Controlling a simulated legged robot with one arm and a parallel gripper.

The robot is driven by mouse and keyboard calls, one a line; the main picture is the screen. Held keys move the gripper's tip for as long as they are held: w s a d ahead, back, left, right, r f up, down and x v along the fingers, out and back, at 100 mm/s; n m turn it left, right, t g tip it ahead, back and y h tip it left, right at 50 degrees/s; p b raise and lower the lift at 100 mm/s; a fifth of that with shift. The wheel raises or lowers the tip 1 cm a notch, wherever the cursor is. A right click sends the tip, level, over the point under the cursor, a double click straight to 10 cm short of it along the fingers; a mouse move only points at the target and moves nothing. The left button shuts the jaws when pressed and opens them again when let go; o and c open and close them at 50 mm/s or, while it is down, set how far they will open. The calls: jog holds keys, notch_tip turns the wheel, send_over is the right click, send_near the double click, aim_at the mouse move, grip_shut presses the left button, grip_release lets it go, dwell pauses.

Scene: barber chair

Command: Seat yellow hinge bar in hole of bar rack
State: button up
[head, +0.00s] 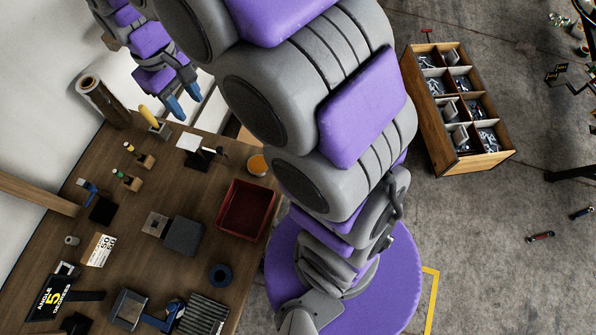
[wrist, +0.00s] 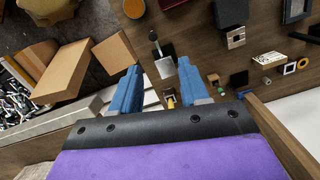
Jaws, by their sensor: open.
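The yellow hinge bar (head: 149,117) stands tilted at the back of the wooden table, its lower end at a small block (head: 161,131) that looks like a bar rack. I cannot tell whether it sits in a hole or how deep. My gripper (head: 183,102) is open just to the right of the bar's top in the head view. In the wrist view the open blue fingers (wrist: 160,88) have the yellow bar (wrist: 171,102) between them in the picture, nearer the right finger. No contact shows. Part of the bar is hidden behind the gripper's edge there.
Two small wooden blocks (head: 145,161) with short pegs stand nearby. A brown roll (head: 103,102) is behind, and a white plate (head: 189,141) is to the right. A red tray (head: 222,208) and orange-topped jar (head: 258,165) sit at the table's right edge. A divided wooden crate (head: 439,139) stands right.

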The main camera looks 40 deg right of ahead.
jog(key=s+d+f+m, duration=0.1)
jog(key=s+d, duration=0.3)
jog(key=s, duration=0.9)
jog(key=s+d+m, duration=0.4)
jog(key=s+d, duration=0.1)
jog(key=s, duration=0.8)
jog(key=shift+d+f+g, duration=0.2)
jog(key=shift+f+g, duration=0.1)
jog(key=shift+f, duration=0.05)
jog(key=shift+w, duration=0.1)
